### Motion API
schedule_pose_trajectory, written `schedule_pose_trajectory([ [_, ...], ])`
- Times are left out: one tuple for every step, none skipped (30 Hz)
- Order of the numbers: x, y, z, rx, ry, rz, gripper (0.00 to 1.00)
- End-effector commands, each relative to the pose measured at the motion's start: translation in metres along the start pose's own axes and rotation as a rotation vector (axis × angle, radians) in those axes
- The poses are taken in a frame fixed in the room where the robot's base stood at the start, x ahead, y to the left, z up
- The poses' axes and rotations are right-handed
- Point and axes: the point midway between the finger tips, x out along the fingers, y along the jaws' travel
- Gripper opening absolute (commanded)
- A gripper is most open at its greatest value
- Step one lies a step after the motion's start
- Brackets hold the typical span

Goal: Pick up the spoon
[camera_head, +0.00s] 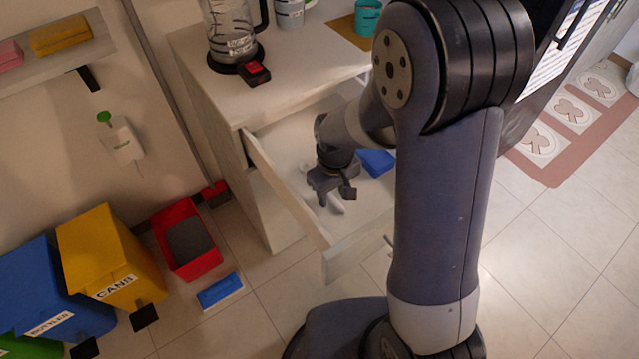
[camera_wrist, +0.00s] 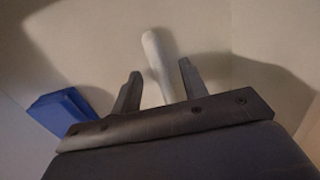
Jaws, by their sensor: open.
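A white, long-handled object, which looks like the spoon (camera_wrist: 158,60), lies in the open drawer (camera_head: 286,190). In the wrist view its rounded end shows beyond and between my fingers, and the rest is hidden behind my gripper's body. My gripper (camera_wrist: 157,90) is open, with one finger on each side of the spoon and gaps visible between. I cannot tell how far above the drawer floor the fingertips are.
A blue object (camera_wrist: 64,112) lies in the drawer left of my gripper in the wrist view. The drawer's front panel (camera_head: 284,192) and side walls stand around my gripper. A glass jug (camera_head: 230,30) and cups stand on the counter (camera_head: 290,85) above. Coloured bins are on the floor at left.

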Motion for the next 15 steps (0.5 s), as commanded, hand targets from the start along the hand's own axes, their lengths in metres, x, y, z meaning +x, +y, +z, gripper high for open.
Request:
schedule_pose_trajectory([
  [0.0042, -0.0001, 0.0003, 0.000, -0.001, 0.000, 0.41],
  [0.0052, -0.0001, 0.0004, 0.000, -0.001, 0.000, 0.41],
  [0.0057, -0.0001, 0.0003, 0.000, -0.001, 0.000, 0.41],
  [0.0058, -0.0001, 0.0002, 0.000, 0.000, 0.000, 0.41],
  [0.0057, -0.0001, 0.0002, 0.000, 0.000, 0.000, 0.41],
  [0.0055, 0.0000, 0.0001, 0.000, 0.000, 0.000, 0.41],
  [0.0054, 0.0000, 0.0001, 0.000, 0.000, 0.000, 0.41],
  [0.0054, 0.0000, 0.0001, 0.000, 0.000, 0.000, 0.41],
  [0.0053, 0.0000, 0.0001, 0.000, 0.000, 0.000, 0.40],
  [0.0053, 0.0000, 0.0001, 0.000, 0.000, 0.000, 0.37],
  [0.0052, 0.0000, 0.0000, 0.000, 0.000, 0.000, 0.35],
  [0.0052, 0.0000, 0.0000, 0.000, 0.000, 0.000, 0.32],
  [0.0052, 0.0000, 0.0000, 0.000, 0.000, 0.000, 0.29],
  [0.0052, 0.0000, 0.0000, 0.000, 0.000, 0.000, 0.27],
  [0.0051, 0.0000, 0.0000, 0.000, 0.000, 0.000, 0.23],
])
